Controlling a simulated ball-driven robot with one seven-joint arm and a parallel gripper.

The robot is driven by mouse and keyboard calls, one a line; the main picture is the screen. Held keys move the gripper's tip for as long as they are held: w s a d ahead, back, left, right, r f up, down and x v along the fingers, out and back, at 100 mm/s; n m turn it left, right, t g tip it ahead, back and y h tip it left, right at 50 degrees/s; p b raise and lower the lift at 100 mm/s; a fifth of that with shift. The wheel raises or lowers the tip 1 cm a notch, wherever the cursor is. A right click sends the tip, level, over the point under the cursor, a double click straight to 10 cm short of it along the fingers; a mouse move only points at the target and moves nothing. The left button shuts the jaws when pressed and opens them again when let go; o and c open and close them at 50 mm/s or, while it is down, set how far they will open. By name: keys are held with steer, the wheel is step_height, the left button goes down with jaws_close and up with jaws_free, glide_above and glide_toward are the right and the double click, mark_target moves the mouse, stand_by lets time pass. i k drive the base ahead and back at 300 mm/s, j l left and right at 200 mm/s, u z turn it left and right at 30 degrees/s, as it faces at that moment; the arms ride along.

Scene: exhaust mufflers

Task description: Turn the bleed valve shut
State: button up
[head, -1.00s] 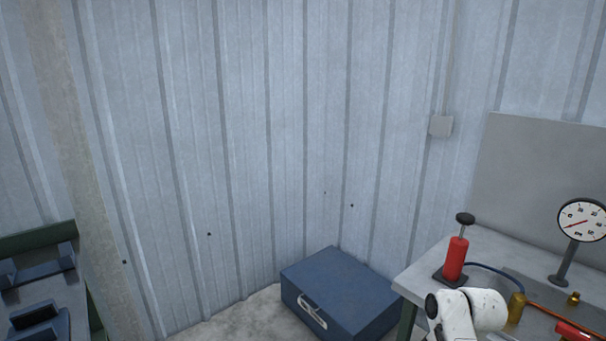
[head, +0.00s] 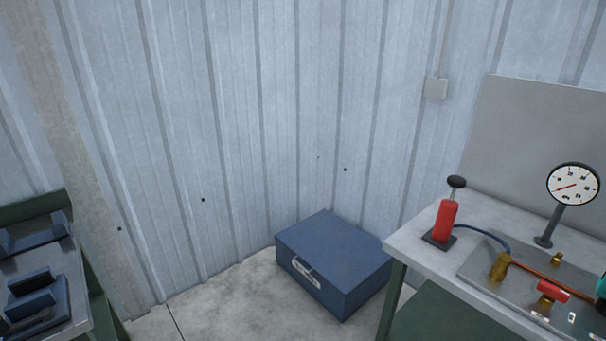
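A valve with a red handle (head: 552,291) on a brass body sits on the metal plate of the bench at the lower right; it looks like the bleed valve. A copper tube (head: 535,272) runs beside it from a brass fitting (head: 500,266). A round dial gauge (head: 573,184) stands on a dark post behind, its red needle pointing to the lower left. A red hand pump (head: 445,220) with a black knob stands at the bench's left corner, joined by a blue hose. My gripper cannot be made out. A teal and dark piece, cut off at the right edge, is unclear.
The grey bench (head: 408,246) fills the lower right, with a grey panel behind it. A blue toolbox (head: 335,262) lies on the floor left of it. Another table (head: 75,290) with dark blue cradles is at far left.

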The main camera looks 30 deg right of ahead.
mark_target(547, 288)
steer(key=z, duration=1.5)
